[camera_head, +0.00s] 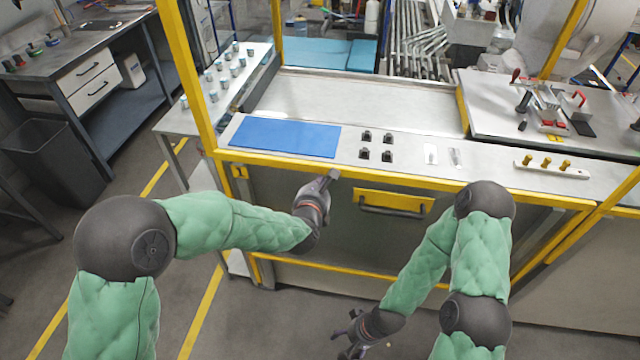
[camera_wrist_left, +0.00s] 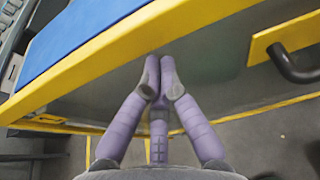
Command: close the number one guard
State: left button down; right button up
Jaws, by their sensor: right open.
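The guard (camera_head: 450,228) is a see-through panel with a yellow frame, low on the front of the cell. Its top edge is about level with the worktop, and the space above it between the yellow posts is open. A dark bar handle (camera_head: 393,208) sits on a yellow plate on it; the handle also shows at the right of the left wrist view (camera_wrist_left: 292,66). No number is readable. My left gripper (camera_head: 330,178) is at the top yellow rail, left of the handle; its fingers are together and empty (camera_wrist_left: 161,68). My right gripper (camera_head: 350,342) is open and empty, low in front of the panel.
Behind the rail lie a blue mat (camera_head: 285,137), several black parts (camera_head: 376,147) and a strip with yellow pegs (camera_head: 550,167). Yellow posts (camera_head: 185,75) rise at the sides. A dark bin (camera_head: 55,160) stands left. The floor in front is clear.

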pick_arm(q)
notch_tip(320, 180, up, 56)
jog(key=p, duration=3.3)
jog(key=shift+r, duration=0.1)
jog(key=v, duration=1.2)
jog(key=w+a+f+m+g+y+b, duration=0.15)
jog(key=f+m+b, duration=0.3)
jog(key=f, duration=1.15)
jog(key=w+a+f+m+g+b, duration=0.2)
jog(key=a+f+m+b, duration=0.3)
jog(key=f, duration=1.1)
jog(key=w+a+f+m+g+y+b, duration=0.1)
jog(key=f+m+g+b, duration=0.15)
jog(key=f+m, duration=0.9)
jog(key=s+a+f+m+g+b, duration=0.1)
jog(key=s+f+b, duration=0.25)
jog(key=f, duration=0.65)
jog(key=s+a+f+m+g+h+b, duration=0.15)
jog(key=s+f, duration=0.25)
jog(key=f, duration=0.6)
jog(key=s+f+m+g+b, duration=0.1)
jog(key=s+f+b, duration=0.2)
jog(key=f, duration=0.6)
jog(key=s+f+m+g+h+b, duration=0.1)
jog(key=s+f+m+g+b, duration=0.3)
jog(key=s+f, duration=0.9)
jog(key=shift+s+m+h, duration=0.3)
jog(key=shift+s+m, duration=0.1)
jog(key=shift+m, duration=0.75)
